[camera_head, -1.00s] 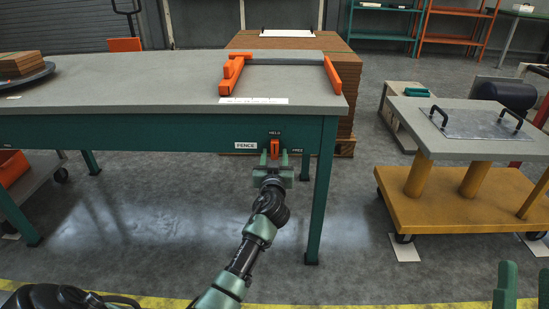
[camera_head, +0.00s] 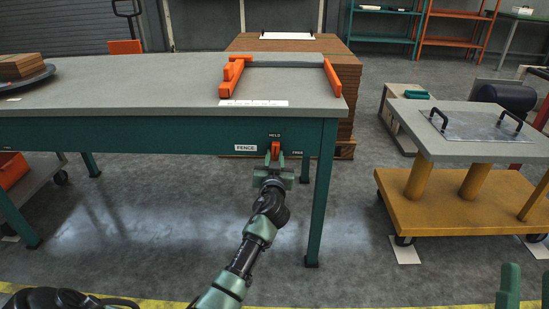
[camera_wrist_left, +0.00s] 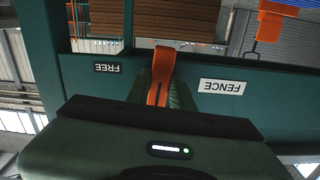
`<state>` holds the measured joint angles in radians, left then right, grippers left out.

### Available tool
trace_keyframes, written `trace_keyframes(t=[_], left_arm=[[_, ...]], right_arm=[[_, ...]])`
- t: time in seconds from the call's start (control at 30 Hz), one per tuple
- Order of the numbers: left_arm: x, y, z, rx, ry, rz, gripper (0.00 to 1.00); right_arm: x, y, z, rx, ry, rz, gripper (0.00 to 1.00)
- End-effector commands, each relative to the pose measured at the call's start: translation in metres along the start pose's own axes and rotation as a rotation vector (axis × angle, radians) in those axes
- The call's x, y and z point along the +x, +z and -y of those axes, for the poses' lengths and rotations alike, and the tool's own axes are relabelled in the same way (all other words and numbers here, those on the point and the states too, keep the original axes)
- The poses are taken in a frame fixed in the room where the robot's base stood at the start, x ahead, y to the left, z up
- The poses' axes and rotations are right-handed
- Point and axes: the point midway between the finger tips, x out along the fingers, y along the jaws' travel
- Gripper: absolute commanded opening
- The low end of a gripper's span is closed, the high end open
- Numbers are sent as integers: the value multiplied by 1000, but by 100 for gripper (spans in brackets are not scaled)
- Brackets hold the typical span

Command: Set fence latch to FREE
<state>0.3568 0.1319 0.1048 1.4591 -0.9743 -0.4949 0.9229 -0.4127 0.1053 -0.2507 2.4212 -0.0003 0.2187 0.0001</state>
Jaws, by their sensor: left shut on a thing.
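The fence latch is a short orange lever (camera_head: 275,150) on the green front apron of the table. It stands nearly upright below the HELD label (camera_head: 274,134), with the FREE label (camera_head: 297,152) to its right. My left gripper (camera_head: 274,165) reaches it from below and is shut on it. In the left wrist view, which is upside down, the orange lever (camera_wrist_left: 161,78) sits between the green fingers of the left gripper (camera_wrist_left: 160,92). The FREE label (camera_wrist_left: 108,67) is on the left there. My right gripper (camera_head: 526,288) shows at the bottom right corner, fingers apart and empty.
The orange fence (camera_head: 232,73) lies on the grey tabletop (camera_head: 150,85) above the latch. A green table leg (camera_head: 321,200) stands just right of my left gripper. A yellow-based cart (camera_head: 440,205) stands farther right. The floor between is clear.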

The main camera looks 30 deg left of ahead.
Motion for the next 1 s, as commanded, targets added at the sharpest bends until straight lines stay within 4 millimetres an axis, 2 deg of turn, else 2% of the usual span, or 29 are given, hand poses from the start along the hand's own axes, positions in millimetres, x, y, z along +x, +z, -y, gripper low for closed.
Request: trace_keyframes(t=[0.47, 1.0], left_arm=[[0, 1, -2, 407, 1, 2, 0], [0, 3, -4, 922, 1, 3, 0]], right_arm=[[1, 12, -1, -2, 2, 67, 36], [-10, 59, -8, -13, 16, 331, 36]])
